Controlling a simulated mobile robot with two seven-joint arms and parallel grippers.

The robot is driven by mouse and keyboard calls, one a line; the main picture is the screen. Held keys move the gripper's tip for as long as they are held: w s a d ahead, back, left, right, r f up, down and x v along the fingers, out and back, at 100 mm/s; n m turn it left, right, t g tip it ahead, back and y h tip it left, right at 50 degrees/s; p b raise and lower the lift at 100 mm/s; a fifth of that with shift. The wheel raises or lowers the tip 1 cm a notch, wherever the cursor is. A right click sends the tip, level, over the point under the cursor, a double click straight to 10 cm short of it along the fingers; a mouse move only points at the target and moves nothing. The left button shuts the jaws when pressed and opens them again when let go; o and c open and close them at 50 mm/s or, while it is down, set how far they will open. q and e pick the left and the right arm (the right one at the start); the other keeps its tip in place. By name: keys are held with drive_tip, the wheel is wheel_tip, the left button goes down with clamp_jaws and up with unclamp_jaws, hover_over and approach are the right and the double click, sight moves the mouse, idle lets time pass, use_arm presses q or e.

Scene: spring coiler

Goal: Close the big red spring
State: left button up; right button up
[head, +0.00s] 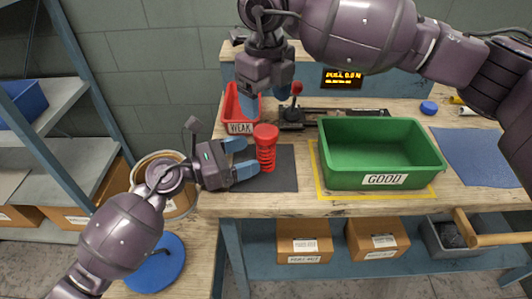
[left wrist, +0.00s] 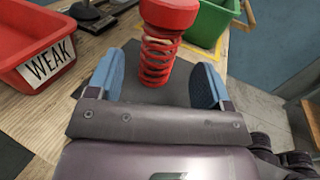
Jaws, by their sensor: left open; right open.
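The big red spring (head: 266,156) stands upright on a dark mat (head: 283,174) near the workbench's front edge, with a red cap (head: 266,133) on top. Its coils look spread apart. In the left wrist view the spring (left wrist: 157,62) shows between and beyond the fingers. My left gripper (head: 241,159) is open just left of the spring, its blue fingers pointing at it; I cannot tell whether they touch it.
A red bin labelled WEAK (head: 240,127) stands behind left of the spring. A green bin labelled GOOD (head: 330,178) stands close on the right. A black device with a red-knobbed lever (head: 296,89) and a display (head: 343,78) are behind. A blue cloth (head: 470,150) lies far right.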

sight(266, 149)
use_arm(q)
drive_tip(key=shift+x, duration=2.65)
drive_tip(key=shift+c, duration=0.3)
